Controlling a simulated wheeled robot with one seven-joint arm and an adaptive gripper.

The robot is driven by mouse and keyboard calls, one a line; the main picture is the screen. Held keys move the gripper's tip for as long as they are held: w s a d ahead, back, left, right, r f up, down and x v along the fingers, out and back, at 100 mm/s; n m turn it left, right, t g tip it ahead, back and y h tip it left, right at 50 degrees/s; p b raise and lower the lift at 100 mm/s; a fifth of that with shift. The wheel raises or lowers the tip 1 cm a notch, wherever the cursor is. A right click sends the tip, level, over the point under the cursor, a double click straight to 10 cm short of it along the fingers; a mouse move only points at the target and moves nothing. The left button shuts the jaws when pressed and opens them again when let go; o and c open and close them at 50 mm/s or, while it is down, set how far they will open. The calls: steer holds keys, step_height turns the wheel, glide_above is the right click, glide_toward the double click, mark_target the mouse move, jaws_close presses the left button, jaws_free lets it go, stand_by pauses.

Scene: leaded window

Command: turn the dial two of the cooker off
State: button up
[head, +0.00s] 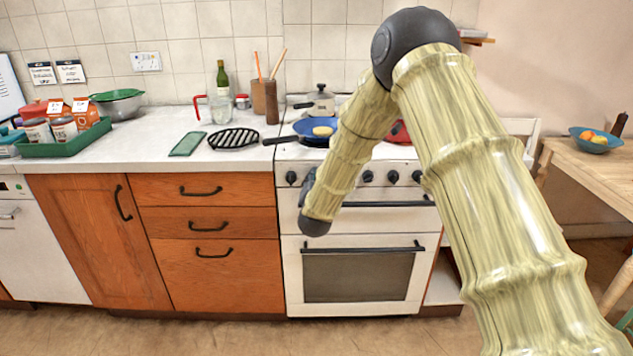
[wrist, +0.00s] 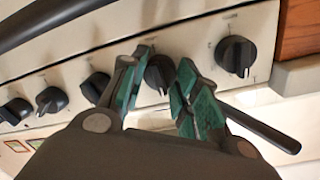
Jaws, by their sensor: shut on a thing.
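The white cooker (head: 290,240) stands right of the orange cabinets, with a row of black dials along its front. The leftmost dial (head: 291,177) is clear of my arm; it also shows at the right end of the turned-over wrist view (wrist: 235,55). The second dial from that end, dial two (wrist: 158,74), sits between the green-padded fingers of my gripper (wrist: 163,62), which is shut on it. In the head view my gripper (head: 308,186) is at the cooker front, partly hidden by my arm, which hides dial two there. I cannot read dial two's setting.
The oven handle (head: 390,204) runs below the dials. A blue pan (head: 303,129) and a grey pot (head: 320,104) are on the hob, and a red pot (head: 398,132) is partly behind my arm. The floor before the cooker is clear.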

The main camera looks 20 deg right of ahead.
steer(key=o, duration=1)
steer(key=shift+o, duration=0.2)
steer(key=shift+s, duration=0.1)
steer(key=v, duration=1.1)
steer(key=shift+s+a, duration=0.15)
steer(key=shift+s, duration=0.25)
